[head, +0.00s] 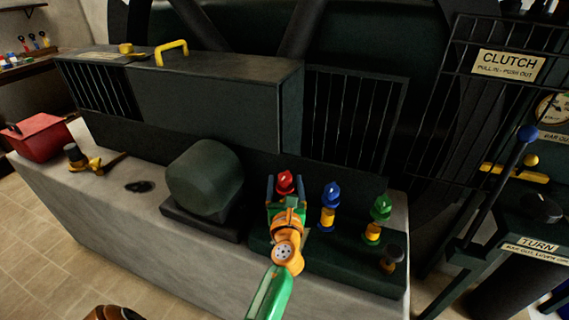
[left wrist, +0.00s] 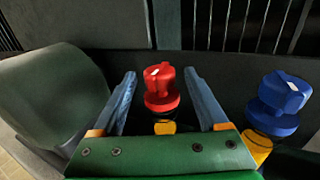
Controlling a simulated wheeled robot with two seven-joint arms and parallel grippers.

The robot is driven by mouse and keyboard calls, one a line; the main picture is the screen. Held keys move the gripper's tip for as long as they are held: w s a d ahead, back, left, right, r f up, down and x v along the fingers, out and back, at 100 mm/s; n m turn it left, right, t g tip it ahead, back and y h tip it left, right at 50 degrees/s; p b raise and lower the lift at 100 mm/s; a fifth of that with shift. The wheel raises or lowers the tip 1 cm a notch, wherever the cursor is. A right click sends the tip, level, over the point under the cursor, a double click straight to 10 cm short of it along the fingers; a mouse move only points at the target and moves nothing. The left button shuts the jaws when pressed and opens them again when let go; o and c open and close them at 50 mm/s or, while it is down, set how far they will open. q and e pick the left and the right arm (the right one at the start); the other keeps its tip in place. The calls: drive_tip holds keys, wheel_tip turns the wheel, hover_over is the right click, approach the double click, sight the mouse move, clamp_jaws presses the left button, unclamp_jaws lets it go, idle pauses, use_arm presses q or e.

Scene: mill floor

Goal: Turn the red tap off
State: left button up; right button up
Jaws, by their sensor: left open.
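The red tap (head: 284,183) stands upright on the dark green base at the bench front, leftmost in a row of taps. In the left wrist view the red tap (left wrist: 160,88) has a red knob with a small white mark on top, over a yellow stem. My left gripper (head: 284,186) is open, its two blue-grey fingers on either side of the red knob. In the left wrist view the left gripper (left wrist: 160,92) shows gaps between each finger and the knob. The lower part of the tap is hidden by the gripper body. My right gripper is not seen.
A blue tap (head: 329,194) stands close to the right, then a green tap (head: 380,207) and a small dark knob (head: 391,255). A rounded dark green housing (head: 204,177) is to the left. A red toolbox (head: 40,137) sits at the bench's far left.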

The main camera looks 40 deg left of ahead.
sight(285, 173)
use_arm(q)
drive_tip(key=shift+w+a+r+b, duration=0.15)
drive_tip(key=shift+w+a+r, duration=0.05)
drive_tip(key=shift+w+a, duration=0.2)
drive_tip(key=shift+w+a+r+b, duration=0.15)
drive_tip(key=shift+w+a, duration=0.15)
drive_tip(key=shift+w, duration=0.2)
drive_tip(key=x, duration=0.2)
drive_tip(key=shift+w+a+f, duration=0.15)
drive_tip(key=shift+w+f, duration=0.1)
drive_tip(key=shift+f, duration=0.05)
drive_tip(key=shift+w+a+f, duration=0.1)
drive_tip(key=shift+w, duration=0.05)
drive_tip(key=shift+c, duration=0.4)
drive_tip(key=shift+s+r, duration=0.2)
drive_tip(key=shift+r, duration=0.05)
drive_tip(key=c, duration=0.4)
clamp_jaws()
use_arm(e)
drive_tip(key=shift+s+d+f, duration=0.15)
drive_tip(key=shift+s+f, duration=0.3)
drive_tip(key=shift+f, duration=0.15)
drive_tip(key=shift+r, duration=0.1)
